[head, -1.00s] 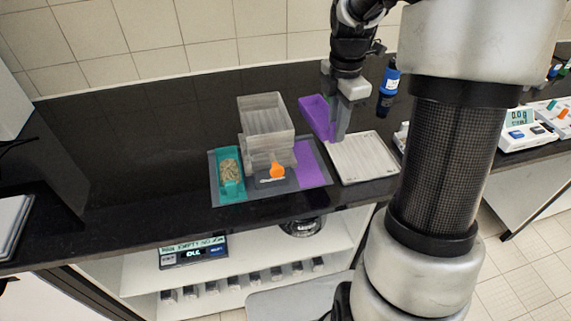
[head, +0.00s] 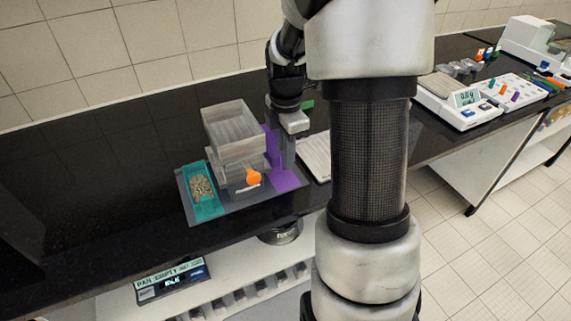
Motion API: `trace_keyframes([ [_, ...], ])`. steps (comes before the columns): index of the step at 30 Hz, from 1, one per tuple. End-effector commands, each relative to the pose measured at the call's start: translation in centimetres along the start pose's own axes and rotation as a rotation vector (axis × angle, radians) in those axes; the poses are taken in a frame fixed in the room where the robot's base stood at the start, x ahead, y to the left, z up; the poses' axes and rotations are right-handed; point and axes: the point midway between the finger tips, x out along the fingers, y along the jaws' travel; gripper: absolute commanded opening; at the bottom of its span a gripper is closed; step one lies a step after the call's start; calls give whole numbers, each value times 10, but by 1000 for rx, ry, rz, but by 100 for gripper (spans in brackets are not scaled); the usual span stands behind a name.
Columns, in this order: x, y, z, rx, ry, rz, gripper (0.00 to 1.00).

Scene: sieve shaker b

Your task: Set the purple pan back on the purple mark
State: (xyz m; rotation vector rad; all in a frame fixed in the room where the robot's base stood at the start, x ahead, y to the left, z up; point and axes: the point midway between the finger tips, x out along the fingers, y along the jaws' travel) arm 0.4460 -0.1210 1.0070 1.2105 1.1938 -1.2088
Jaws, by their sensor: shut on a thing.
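The purple pan (head: 270,145) is beside the right side of the clear stacked sieve box (head: 229,128), partly hidden by my gripper. My gripper (head: 287,158) is shut on the pan, with its fingers pointing down. The purple mark (head: 290,181) is a flat patch on the right part of the grey base plate (head: 212,214). The pan and gripper appear just behind the mark in the picture. I cannot tell whether the pan touches the plate.
A teal tray (head: 203,207) of grains stands left of the sieve box, and an orange knob (head: 253,178) is at its front. A white ribbed tray (head: 316,157) lies to the right, partly behind my arm. A balance (head: 460,107) stands farther right.

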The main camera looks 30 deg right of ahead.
Motion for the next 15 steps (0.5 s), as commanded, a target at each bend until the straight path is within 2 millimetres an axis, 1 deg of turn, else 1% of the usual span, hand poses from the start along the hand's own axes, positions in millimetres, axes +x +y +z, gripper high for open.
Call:
trace_keyframes([
  [3, 18, -1, -1, 0, 1, -5, 0],
  [6, 31, -1, 0, 0, 1, -4, 0],
  [15, 33, -1, 0, 0, 0, -1, 0],
])
